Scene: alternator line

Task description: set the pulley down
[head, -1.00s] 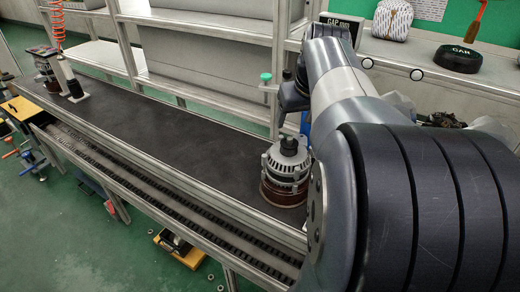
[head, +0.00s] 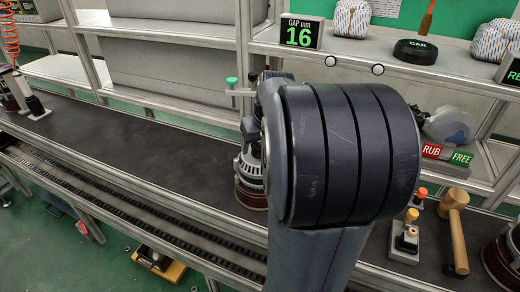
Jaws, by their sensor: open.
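An alternator (head: 249,168) with a silvery ribbed housing and a brown-red lower part stands upright on the dark bench top. My arm covers its right side. A dark shape (head: 250,128) shows just above it at the arm's edge; I cannot tell whether it is the pulley or part of my wrist. I cannot make out the pulley for certain. My gripper's jaws are hidden behind my own arm, which fills the middle of the head view.
A wooden mallet (head: 454,228) lies at the right, beside a block with orange and yellow buttons (head: 408,238). RUB (head: 431,151) and FREE (head: 461,157) signs stand behind. A display (head: 301,33) reads 16. The dark bench (head: 130,140) is clear left of the alternator.

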